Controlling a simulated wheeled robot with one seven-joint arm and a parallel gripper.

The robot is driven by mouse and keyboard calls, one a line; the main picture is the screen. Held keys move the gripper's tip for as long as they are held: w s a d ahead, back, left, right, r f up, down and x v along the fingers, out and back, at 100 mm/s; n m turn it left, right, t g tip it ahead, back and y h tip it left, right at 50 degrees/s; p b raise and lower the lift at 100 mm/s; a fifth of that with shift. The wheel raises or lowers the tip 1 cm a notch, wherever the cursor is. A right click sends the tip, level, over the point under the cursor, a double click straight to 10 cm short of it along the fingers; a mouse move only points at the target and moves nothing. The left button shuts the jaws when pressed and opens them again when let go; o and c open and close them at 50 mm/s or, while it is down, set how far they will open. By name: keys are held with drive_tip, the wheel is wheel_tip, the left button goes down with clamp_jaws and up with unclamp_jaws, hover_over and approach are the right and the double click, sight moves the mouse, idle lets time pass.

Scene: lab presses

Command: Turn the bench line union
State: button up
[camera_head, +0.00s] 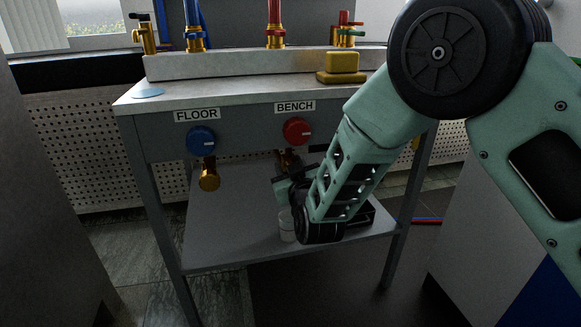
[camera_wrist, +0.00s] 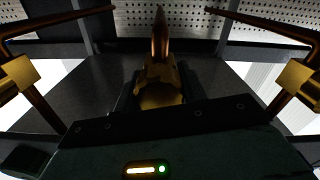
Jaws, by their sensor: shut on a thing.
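The bench line union (camera_head: 286,158) is a brass fitting under the red BENCH knob (camera_head: 297,131), mostly hidden by my gripper in the head view. My gripper (camera_head: 283,184) reaches up to it from below and in front. In the wrist view, the brass union (camera_wrist: 160,88) fills the space between the dark jaws of my gripper (camera_wrist: 158,97), which are shut on it. A copper-coloured pipe (camera_wrist: 160,38) runs beyond it. How far the union is turned cannot be told.
The blue FLOOR knob (camera_head: 201,140) and its brass union (camera_head: 209,177) are to the left. A yellow block (camera_head: 341,64) sits above. Brass fittings (camera_wrist: 18,76) flank my gripper in the wrist view.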

drive_tip(key=shift+m, duration=1.4)
drive_tip(key=o, duration=1)
drive_tip(key=shift+s, duration=0.15)
drive_tip(key=p+v, duration=0.5)
drive_tip(key=v, duration=1.2)
drive_tip(key=shift+s+d, duration=0.1)
drive_tip(key=shift+r, duration=0.1)
